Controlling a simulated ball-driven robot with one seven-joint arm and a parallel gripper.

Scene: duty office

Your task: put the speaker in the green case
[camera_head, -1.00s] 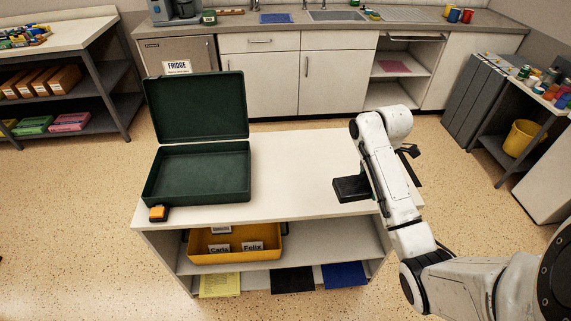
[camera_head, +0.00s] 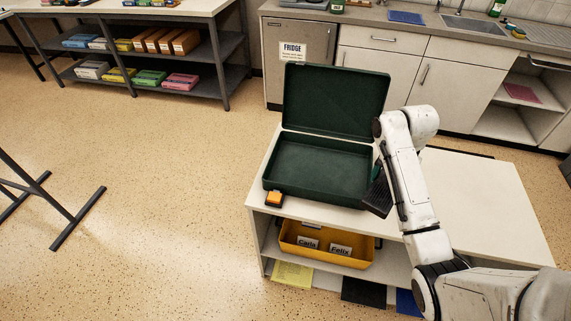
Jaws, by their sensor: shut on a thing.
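The green case (camera_head: 283,189) stands open on the white table, its lid (camera_head: 335,103) raised at the back. Its inside looks empty, though my arm covers its right edge. The speaker (camera_head: 377,198), a dark boxy thing, is held tilted at the case's front right corner. My gripper (camera_head: 385,176) is shut on the speaker; its fingers are mostly hidden behind my arm. I cannot tell whether the speaker touches the case rim.
A small orange and black item (camera_head: 275,198) sits by the case's front left corner. The white table (camera_head: 490,205) is clear to the right. A yellow bin (camera_head: 300,247) with name labels is on the shelf below. The fridge (camera_head: 297,65) stands behind.

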